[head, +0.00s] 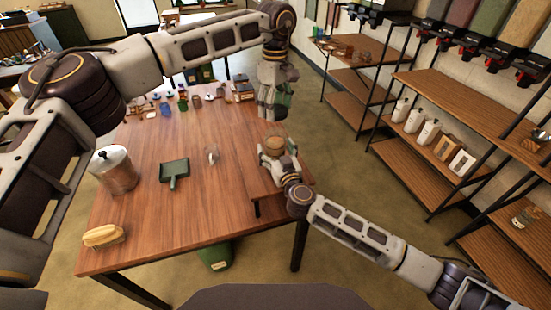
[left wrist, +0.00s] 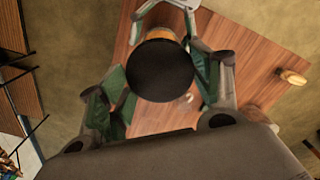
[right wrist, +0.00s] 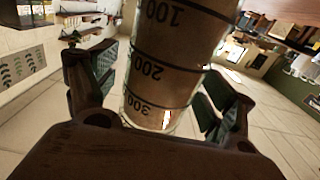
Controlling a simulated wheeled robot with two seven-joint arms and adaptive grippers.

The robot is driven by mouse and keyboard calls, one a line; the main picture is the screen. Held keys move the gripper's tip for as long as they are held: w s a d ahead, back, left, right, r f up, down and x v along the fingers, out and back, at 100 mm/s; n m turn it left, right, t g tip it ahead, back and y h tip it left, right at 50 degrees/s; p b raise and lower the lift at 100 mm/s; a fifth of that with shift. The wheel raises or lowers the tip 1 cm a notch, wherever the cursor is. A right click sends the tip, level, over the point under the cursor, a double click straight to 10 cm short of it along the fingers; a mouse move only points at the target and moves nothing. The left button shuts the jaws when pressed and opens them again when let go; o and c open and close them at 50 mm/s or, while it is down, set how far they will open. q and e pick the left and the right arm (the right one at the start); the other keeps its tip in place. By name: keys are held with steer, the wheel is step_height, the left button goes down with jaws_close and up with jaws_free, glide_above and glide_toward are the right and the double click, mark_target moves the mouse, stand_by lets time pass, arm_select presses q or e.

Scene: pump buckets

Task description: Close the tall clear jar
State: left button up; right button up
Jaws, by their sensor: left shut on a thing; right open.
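The tall clear jar stands between the fingers of my right gripper (head: 272,152) near the table's right edge; in the right wrist view the jar (right wrist: 165,70) shows black lines marked 100, 200 and 300. That gripper is open around it, with a finger at each side. My left gripper (head: 272,103) is above the jar and shut on a round black lid (left wrist: 160,70). In the left wrist view the lid covers most of what is below; a tan part of the jar (left wrist: 158,33) shows past its edge. I cannot tell the gap between lid and jar.
The table (head: 150,215) also holds a metal canister (head: 114,168), a green dustpan (head: 174,172), a small clear item (head: 211,155) and a yellow item (head: 104,235). Several small things stand along the far edge. Shelves (head: 440,150) stand to the right.

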mark_target(275, 128)
steer(key=c, duration=1.5)
arm_select(q)
steer(key=shift+f, duration=2.45)
arm_select(e)
steer(key=shift+c, duration=0.2)
arm_select(q)
steer(key=shift+f, duration=0.2)
steer(key=shift+f, duration=0.7)
steer(key=shift+f, duration=0.6)
arm_select(e)
jaws_close()
arm_select(q)
steer(key=shift+m, duration=0.3)
